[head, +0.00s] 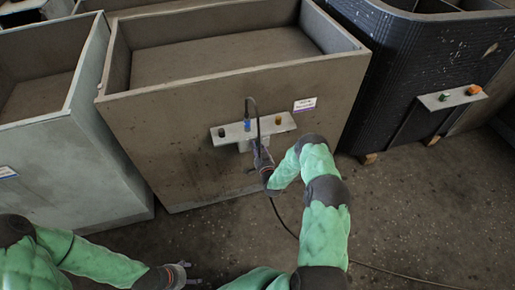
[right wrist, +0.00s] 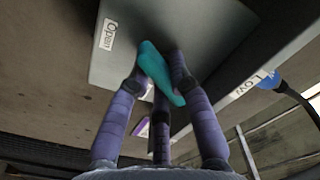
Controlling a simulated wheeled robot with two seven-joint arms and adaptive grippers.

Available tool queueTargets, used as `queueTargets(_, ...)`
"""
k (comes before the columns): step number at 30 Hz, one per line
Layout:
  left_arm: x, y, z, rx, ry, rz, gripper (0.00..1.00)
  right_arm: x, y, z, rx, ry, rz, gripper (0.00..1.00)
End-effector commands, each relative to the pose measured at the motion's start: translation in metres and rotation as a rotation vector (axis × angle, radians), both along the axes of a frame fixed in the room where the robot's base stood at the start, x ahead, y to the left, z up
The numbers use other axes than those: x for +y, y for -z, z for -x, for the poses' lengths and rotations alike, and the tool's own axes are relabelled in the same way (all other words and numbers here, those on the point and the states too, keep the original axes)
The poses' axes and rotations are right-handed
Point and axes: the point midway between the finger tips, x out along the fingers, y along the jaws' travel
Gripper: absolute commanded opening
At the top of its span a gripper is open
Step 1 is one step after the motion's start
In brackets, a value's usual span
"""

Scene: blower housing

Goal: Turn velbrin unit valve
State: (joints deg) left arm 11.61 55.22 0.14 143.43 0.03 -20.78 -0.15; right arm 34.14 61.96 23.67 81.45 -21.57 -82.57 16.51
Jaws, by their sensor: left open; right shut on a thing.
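The brown unit (head: 190,120) carries a pale control panel (head: 232,134) on its front wall. In the right wrist view, a teal valve handle (right wrist: 160,76) sits at the grey panel (right wrist: 200,25). My right gripper (right wrist: 158,72) is shut on this handle, with its fingers on both sides. In the head view, my right gripper (head: 259,152) is at the panel's front edge and hides the handle. An "Open" label (right wrist: 108,34) is left of the handle; another label, apparently "Low" (right wrist: 246,84), is to the right. My left gripper (head: 183,276) is open and empty, low over the floor.
The panel also carries a black knob (head: 221,132), an orange knob (head: 278,120) and a blue connector (head: 247,125) with a black hose. A grey bin (head: 80,160) stands left; a black unit (head: 400,70) with its own panel stands right. A cable (head: 385,268) crosses the floor.

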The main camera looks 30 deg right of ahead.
Motion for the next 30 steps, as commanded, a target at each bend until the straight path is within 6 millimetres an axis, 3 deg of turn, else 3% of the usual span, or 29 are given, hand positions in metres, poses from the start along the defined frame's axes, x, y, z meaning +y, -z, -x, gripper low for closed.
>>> queueTargets(30,0.000,0.048,0.000,0.000,0.000,0.000,0.68,0.003,0.003,-0.001,-0.209,0.000,-0.870,0.00)
